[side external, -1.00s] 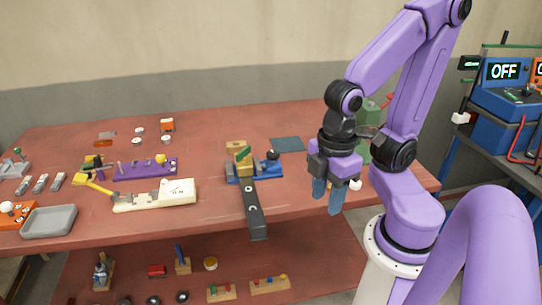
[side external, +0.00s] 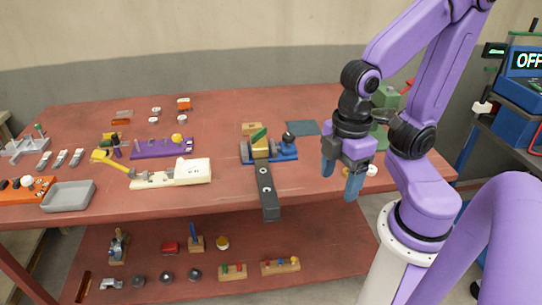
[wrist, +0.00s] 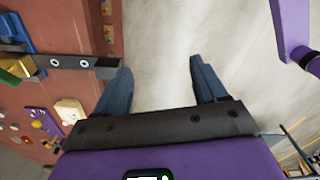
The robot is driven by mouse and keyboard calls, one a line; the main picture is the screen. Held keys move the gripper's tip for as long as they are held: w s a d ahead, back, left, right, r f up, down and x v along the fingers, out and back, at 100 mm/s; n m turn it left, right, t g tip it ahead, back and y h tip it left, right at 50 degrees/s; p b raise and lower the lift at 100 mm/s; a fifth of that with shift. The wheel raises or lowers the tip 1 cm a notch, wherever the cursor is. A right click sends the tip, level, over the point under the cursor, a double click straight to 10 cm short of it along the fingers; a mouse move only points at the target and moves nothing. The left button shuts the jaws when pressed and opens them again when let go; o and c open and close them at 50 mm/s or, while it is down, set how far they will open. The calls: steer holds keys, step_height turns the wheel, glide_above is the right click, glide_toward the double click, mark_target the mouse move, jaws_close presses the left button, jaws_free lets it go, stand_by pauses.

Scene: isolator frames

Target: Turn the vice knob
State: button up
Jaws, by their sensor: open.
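The vice has a blue base (side external: 285,157) with a yellow block, a green piece and a round black knob (side external: 289,138) at its right end. It stands near the middle of the red table. Its blue base also shows at the upper left edge of the wrist view (wrist: 14,33). My gripper (side external: 340,186) is open and empty, right of the vice and near the table's front edge. In the wrist view the two blue fingers (wrist: 160,68) stand apart with only grey floor between them. The knob cannot be made out clearly in the wrist view.
A dark grey bar (side external: 267,195) runs from the vice past the table's front edge. A cream block (side external: 172,174), a purple rack (side external: 162,148) and a grey tray (side external: 69,196) lie left. A green machine (side external: 384,100) stands behind my arm. A dark mat (side external: 303,127) lies behind the knob.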

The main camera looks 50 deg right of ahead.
steer(key=w+r+m, duration=0.1)
steer(key=w+r, duration=0.1)
steer(key=w, duration=0.7)
steer(key=r+m, duration=0.2)
steer(key=m, duration=0.1)
glide_above(289, 135)
step_height(289, 135, down, 17)
steer(key=shift+a+r, duration=0.1)
steer(key=c, duration=1.1)
